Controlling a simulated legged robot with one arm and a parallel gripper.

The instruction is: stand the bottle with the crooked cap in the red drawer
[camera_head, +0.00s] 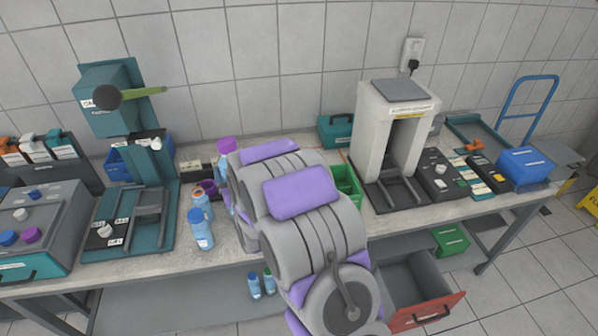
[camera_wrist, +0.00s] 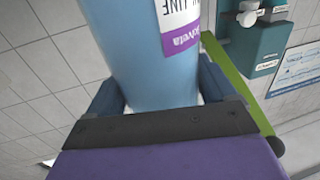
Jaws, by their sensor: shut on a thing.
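My gripper (camera_wrist: 163,92) is shut on a blue bottle (camera_wrist: 140,50) with a white and purple label in the wrist view; its cap is out of that view. In the head view my arm hides the gripper. A purple cap (camera_head: 228,145) on a pale blue bottle shows just left of my arm, apparently the held bottle. I cannot tell whether its cap is crooked. The red-fronted drawer (camera_head: 428,314) stands pulled out below the bench at the lower right, its visible grey inside empty. My arm covers its left side.
Two blue bottles (camera_head: 202,230) stand on the bench (camera_head: 225,262) left of my arm. Two small bottles (camera_head: 254,286) stand below. A green crate (camera_head: 346,187) and a pale press frame (camera_head: 367,140) stand to the right. A teal stand (camera_head: 110,100) is at left.

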